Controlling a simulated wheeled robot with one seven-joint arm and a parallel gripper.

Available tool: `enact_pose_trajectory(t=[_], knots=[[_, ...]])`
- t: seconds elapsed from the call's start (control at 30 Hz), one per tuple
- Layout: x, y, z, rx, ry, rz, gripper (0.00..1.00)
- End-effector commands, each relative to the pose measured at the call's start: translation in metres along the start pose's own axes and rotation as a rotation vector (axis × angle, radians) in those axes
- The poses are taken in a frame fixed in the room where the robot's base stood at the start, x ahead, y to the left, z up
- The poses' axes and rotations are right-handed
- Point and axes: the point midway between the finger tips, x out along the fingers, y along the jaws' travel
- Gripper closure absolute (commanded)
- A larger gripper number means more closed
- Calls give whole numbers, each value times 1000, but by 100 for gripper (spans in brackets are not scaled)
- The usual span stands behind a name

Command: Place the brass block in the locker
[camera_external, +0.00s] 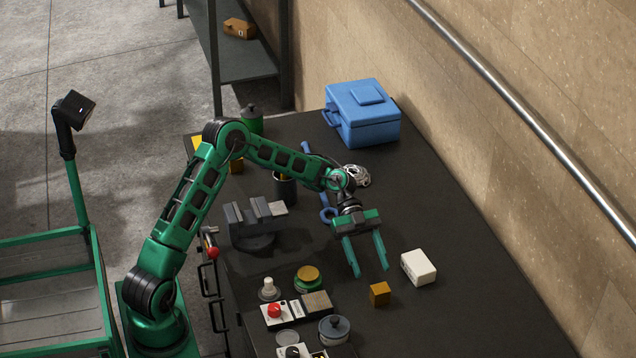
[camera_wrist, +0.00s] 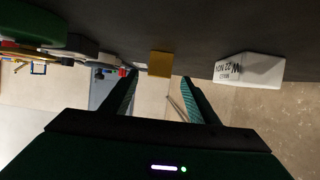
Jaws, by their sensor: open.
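The brass block (camera_external: 379,294), a small golden-brown cube, sits on the dark worktop near its right front part. In the wrist view the brass block (camera_wrist: 160,63) appears between and beyond the two fingertips. My gripper (camera_external: 370,273) is open and empty, with its green fingers pointing down toward the block and apart from it. The fingers also show in the wrist view (camera_wrist: 159,77). I cannot pick out a locker for certain in either view.
A white box (camera_external: 418,267) stands close to the block's right. A blue case (camera_external: 362,113) stands at the back. The worktop's right side is clear.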

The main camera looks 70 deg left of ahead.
Motion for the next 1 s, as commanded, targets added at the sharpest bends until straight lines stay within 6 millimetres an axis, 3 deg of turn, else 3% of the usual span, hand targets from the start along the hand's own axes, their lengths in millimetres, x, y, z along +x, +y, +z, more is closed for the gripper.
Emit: enact_pose_trajectory(t=[0.1,0.33,0.87,1.0], knots=[[-22,-1,0,2,0,-3,45],[-45,0,0,0,0,1,45],[-49,0,0,1,0,1,45],[-41,2,-6,-19,-16,10,45]])
